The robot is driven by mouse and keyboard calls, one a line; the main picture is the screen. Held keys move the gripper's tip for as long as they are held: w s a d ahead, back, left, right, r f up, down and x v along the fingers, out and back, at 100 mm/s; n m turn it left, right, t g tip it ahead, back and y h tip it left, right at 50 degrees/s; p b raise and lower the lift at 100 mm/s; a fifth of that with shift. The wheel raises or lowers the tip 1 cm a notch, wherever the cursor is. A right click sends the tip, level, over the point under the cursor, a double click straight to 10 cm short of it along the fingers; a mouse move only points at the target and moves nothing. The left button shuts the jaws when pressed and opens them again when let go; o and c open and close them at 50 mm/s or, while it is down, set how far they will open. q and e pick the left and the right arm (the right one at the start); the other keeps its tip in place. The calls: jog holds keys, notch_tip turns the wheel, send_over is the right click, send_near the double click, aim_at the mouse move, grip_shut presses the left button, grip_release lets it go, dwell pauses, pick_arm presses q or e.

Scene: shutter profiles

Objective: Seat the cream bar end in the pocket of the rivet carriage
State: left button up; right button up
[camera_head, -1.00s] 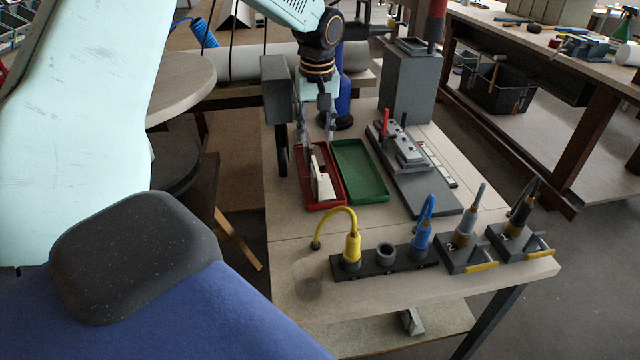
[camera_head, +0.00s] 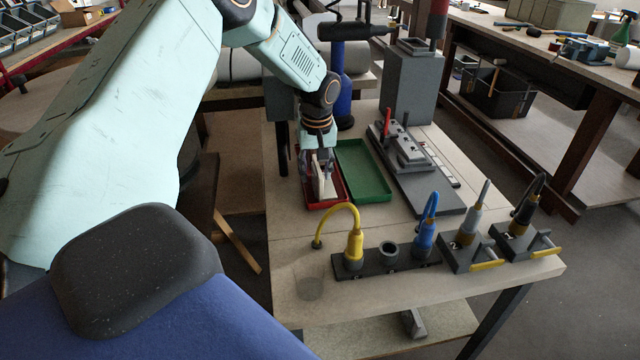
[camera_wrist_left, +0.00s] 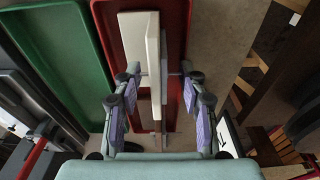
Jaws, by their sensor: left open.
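The cream bar (camera_head: 329,184) stands on edge in the red tray (camera_head: 346,200). It also shows in the left wrist view (camera_wrist_left: 154,52), with a flat cream piece (camera_wrist_left: 132,38) beside it. My left gripper (camera_head: 316,162) is down at the tray. In the left wrist view my left gripper (camera_wrist_left: 160,74) is open, with its fingers spread on either side of the bar's near part, apparently not gripping it. The grey block that looks like the rivet carriage (camera_head: 409,154) is on a dark fixture with a red lever, right of the trays. Its pocket cannot be made out. My right gripper is not in view.
An empty green tray (camera_head: 364,176) lies beside the red one. A tall grey box (camera_head: 411,88) stands behind the fixture. Yellow, blue, grey and black corded tools in dark holders (camera_head: 386,262) line the front edge.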

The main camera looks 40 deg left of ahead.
pick_arm(q)
jog(key=shift+d, duration=0.1)
jog(key=shift+r, duration=0.15)
jog(key=shift+c, duration=1.4)
grip_shut()
